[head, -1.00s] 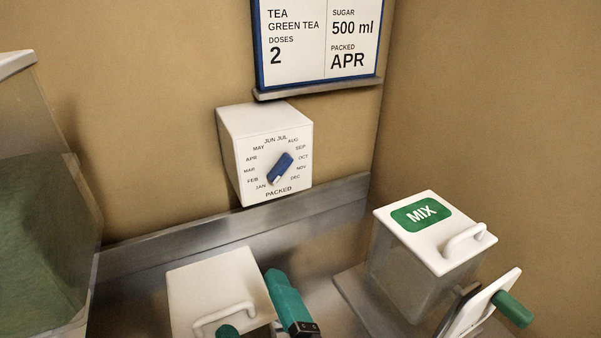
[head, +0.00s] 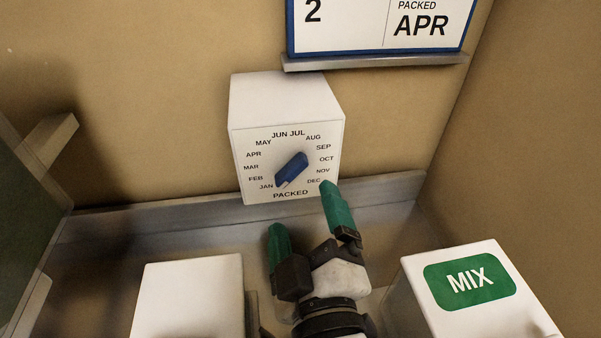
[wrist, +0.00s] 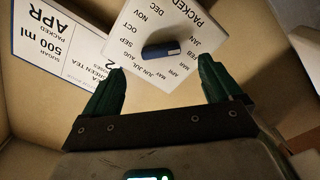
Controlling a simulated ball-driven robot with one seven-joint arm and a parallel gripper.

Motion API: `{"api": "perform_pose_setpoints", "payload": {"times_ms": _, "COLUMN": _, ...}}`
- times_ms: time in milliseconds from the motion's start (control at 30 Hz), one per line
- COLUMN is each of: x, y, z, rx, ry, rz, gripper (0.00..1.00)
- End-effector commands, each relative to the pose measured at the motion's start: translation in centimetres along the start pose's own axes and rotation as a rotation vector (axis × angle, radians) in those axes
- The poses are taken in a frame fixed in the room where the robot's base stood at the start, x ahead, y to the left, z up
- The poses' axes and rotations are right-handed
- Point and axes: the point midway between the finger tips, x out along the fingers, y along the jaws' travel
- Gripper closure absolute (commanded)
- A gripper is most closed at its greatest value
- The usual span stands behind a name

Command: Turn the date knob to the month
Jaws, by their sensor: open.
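The date knob (head: 291,169) is a blue bar on the front of a white box (head: 285,100) on the wall. Month names ring it, with PACKED below. Its white-marked end points down-left, close to JAN. In the wrist view the knob (wrist: 161,50) shows beyond the fingers, with the dial upside down. My gripper (head: 301,205) is open, its green fingers just below and in front of the dial, apart from the knob. It also shows in the wrist view (wrist: 161,64) with nothing between the fingers. The sign (head: 380,28) above reads PACKED APR.
A steel ledge (head: 160,217) runs along the wall under the dial box.

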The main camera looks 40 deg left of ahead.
Motion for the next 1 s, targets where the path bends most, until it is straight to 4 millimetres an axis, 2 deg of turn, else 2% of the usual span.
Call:
{"api": "perform_pose_setpoints", "payload": {"times_ms": 33, "x": 1.1, "y": 0.1, "z": -0.2, "rx": -0.001, "ry": 0.0, "rz": -0.001, "gripper": 0.08}}
{"api": "perform_pose_setpoints", "payload": {"times_ms": 200, "x": 4.1, "y": 0.1, "z": -0.2, "rx": -0.001, "ry": 0.0, "rz": -0.001, "gripper": 0.08}}
{"api": "perform_pose_setpoints", "payload": {"times_ms": 400, "x": 6.4, "y": 0.0, "z": -0.1, "rx": 0.0, "ry": 0.0, "rz": -0.001, "gripper": 0.08}}
{"api": "perform_pose_setpoints", "payload": {"times_ms": 800, "x": 7.0, "y": 0.0, "z": 0.0, "rx": 0.001, "ry": 0.0, "rz": -0.001, "gripper": 0.08}}
{"api": "perform_pose_setpoints", "payload": {"times_ms": 1000, "x": 7.0, "y": 0.0, "z": 0.0, "rx": 0.001, "ry": 0.0, "rz": -0.001, "gripper": 0.27}}
